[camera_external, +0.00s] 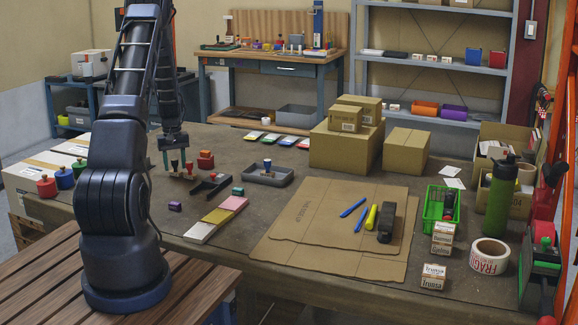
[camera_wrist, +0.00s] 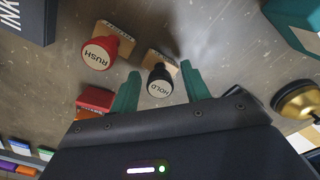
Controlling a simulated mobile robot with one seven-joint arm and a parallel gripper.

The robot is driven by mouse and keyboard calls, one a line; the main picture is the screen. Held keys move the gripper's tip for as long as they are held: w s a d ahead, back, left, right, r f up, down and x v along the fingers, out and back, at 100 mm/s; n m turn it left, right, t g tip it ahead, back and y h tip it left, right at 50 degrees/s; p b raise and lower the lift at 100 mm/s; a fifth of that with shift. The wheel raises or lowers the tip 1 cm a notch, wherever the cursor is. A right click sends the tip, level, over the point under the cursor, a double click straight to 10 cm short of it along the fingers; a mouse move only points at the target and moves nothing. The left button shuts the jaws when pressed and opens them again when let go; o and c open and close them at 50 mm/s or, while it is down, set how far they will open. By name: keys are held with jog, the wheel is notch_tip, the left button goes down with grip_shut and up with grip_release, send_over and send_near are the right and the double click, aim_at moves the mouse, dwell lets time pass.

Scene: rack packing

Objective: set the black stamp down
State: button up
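The black stamp (camera_wrist: 159,80), with a round knob marked HOLD and a wooden block, stands on the dark table. It also shows in the external view (camera_external: 174,165), under my gripper. My gripper (camera_external: 173,156) points down with its teal fingers apart. In the wrist view the black knob lies between the fingers (camera_wrist: 160,68), with a gap visible on each side. The stamp's block is partly hidden behind its knob. The red RUSH stamp (camera_wrist: 99,53) stands just beside it and also shows in the external view (camera_external: 189,167).
A black rack-like piece (camera_external: 211,185) and a grey tray (camera_external: 285,181) holding a blue-topped stamp lie to the right. A red block (camera_external: 205,160) is close behind the stamps. Pink, yellow and white pads (camera_external: 217,216) lie nearer the front. Red, blue and green stamps stand at left.

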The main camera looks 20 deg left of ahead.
aim_at(174, 160)
notch_tip(174, 160, up, 12)
jog(key=s+d+r+m+t, duration=0.1)
jog(key=s+d+r+m, duration=0.1)
jog(key=s+d+r, duration=0.8)
jog(key=s+d+r+m+t, duration=0.1)
jog(key=s+d+r+m, duration=0.1)
jog(key=s+d+r, duration=0.85)
jog(key=s+d+r+m+t, duration=0.1)
jog(key=s+d+r+m, duration=0.1)
jog(key=s+d, duration=0.5)
jog(key=s+d+r+m+t, duration=0.1)
jog(key=s+d+r+m, duration=0.2)
jog(key=s+d, duration=0.4)
jog(key=s+r, duration=0.1)
jog(key=s, duration=0.7)
jog(key=shift+s+d+r+t, duration=0.15)
jog(key=shift+s+d+t, duration=0.1)
jog(key=shift+s+t, duration=0.05)
